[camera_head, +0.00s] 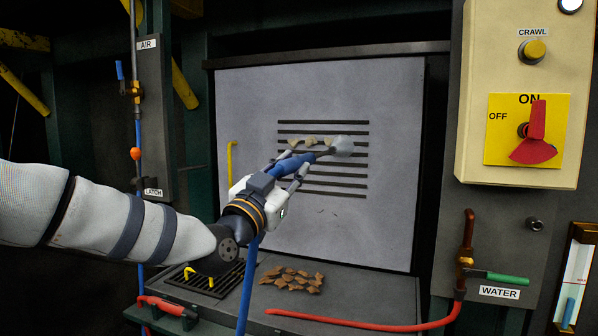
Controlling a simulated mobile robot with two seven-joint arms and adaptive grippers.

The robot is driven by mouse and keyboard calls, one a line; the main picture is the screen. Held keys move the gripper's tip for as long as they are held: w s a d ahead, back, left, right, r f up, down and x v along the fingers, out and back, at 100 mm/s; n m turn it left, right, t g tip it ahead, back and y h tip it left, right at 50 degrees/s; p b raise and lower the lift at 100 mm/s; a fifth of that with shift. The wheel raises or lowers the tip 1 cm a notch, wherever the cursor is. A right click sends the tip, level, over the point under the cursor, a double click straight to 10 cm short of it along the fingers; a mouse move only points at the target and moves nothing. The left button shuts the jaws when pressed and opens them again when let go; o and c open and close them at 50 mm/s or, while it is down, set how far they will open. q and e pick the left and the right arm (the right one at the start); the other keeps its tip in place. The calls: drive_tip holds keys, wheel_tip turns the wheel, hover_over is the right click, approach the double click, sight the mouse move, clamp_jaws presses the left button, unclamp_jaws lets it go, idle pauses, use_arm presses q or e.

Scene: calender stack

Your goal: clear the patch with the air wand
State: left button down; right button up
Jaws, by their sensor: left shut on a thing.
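My left gripper (292,168) reaches up from the lower left and is shut on the blue air wand (289,171). A blue hose runs down from it. The wand's thin tip points up and right at the slotted patch (345,187) on the grey panel. A pale, hazy puff (341,146) shows at the tip, over the upper right slots. A few tan flakes (310,141) sit on the upper slots, close to the tip. Several brown flakes (293,280) lie on the shelf below. My right gripper is not in view.
A grey shelf (360,298) runs below the panel, with a red hose across its front and a dark grate (205,283) at its left. The red rotary switch (535,135) points to ON. A green-handled WATER valve (505,278) stands at right. The AIR post (150,110) is at left.

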use_arm(q)
drive_tip(key=w+a+b, duration=0.1)
drive_tip(key=w+a, duration=0.1)
drive_tip(key=a, duration=0.6)
drive_tip(key=w+a+b, duration=0.2)
drive_tip(key=w+a, duration=0.1)
drive_tip(key=a, duration=0.6)
drive_tip(key=shift+w, duration=0.25)
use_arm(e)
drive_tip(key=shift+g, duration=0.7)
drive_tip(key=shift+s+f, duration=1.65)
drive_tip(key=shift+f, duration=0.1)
use_arm(q)
drive_tip(key=shift+r, duration=0.1)
